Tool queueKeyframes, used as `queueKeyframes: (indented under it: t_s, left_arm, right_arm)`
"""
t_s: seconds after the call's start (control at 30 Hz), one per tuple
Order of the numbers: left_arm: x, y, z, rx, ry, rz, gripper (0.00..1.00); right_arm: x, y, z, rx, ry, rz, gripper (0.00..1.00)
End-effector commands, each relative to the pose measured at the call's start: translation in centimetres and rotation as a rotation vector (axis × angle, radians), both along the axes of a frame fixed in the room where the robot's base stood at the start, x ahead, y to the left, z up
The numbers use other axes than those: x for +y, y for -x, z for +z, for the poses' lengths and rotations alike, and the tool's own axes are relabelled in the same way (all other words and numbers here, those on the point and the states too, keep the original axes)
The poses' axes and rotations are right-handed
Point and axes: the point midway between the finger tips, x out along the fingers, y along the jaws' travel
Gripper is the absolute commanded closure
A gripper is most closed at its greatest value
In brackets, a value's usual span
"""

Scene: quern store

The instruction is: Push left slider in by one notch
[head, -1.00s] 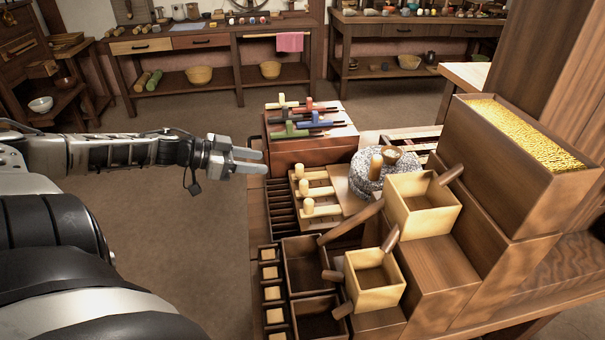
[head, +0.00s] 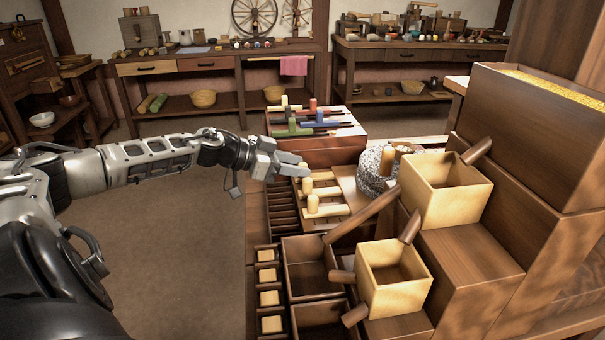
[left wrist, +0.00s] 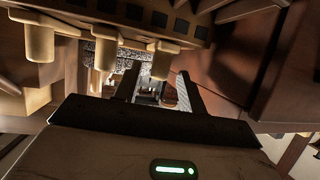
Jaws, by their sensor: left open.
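Pale wooden sliders with upright round pegs lie side by side on a light board. In the head view, the middle slider's peg (head: 307,186) and the nearest slider's peg (head: 313,204) show clearly. The farthest slider is mostly hidden behind my left gripper (head: 305,168), whose fingers point right over that end of the row. In the left wrist view three pegs (left wrist: 40,40) hang across the top. The right-hand peg (left wrist: 163,60) appears between the tips of my open left gripper (left wrist: 160,74); contact cannot be told. My right gripper is not in view.
A reddish-brown box (head: 318,152) with coloured pieces on top stands just beyond the sliders. A grey millstone (head: 372,172) sits to their right. Wooden hoppers (head: 444,200) and a large bin (head: 530,130) rise at right. Open floor (head: 190,250) lies left.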

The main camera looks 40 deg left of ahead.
Motion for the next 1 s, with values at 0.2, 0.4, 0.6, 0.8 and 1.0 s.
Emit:
queueKeyframes:
  t_s: [0.2, 0.4, 0.6, 0.8, 1.0]
  left_arm:
    - [-0.8, -1.4, -0.6, -0.001, 0.002, -0.001, 0.59]
    - [-1.0, -1.7, -0.8, 0.002, 0.001, -0.001, 0.59]
    - [-1.0, -1.7, -0.8, 0.002, 0.001, -0.001, 0.59]
    - [-1.0, -1.7, -0.8, 0.001, 0.000, -0.002, 1.00]
    - [-1.2, -2.1, -0.3, 0.000, 0.004, 0.002, 1.00]
  right_arm:
    - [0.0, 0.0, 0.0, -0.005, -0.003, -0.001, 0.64]
    - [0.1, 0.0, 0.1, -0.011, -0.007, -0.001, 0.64]
    - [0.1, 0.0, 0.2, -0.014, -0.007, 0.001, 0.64]
    - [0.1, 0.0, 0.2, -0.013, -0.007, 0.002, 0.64]
    - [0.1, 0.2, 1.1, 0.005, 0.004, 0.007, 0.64]
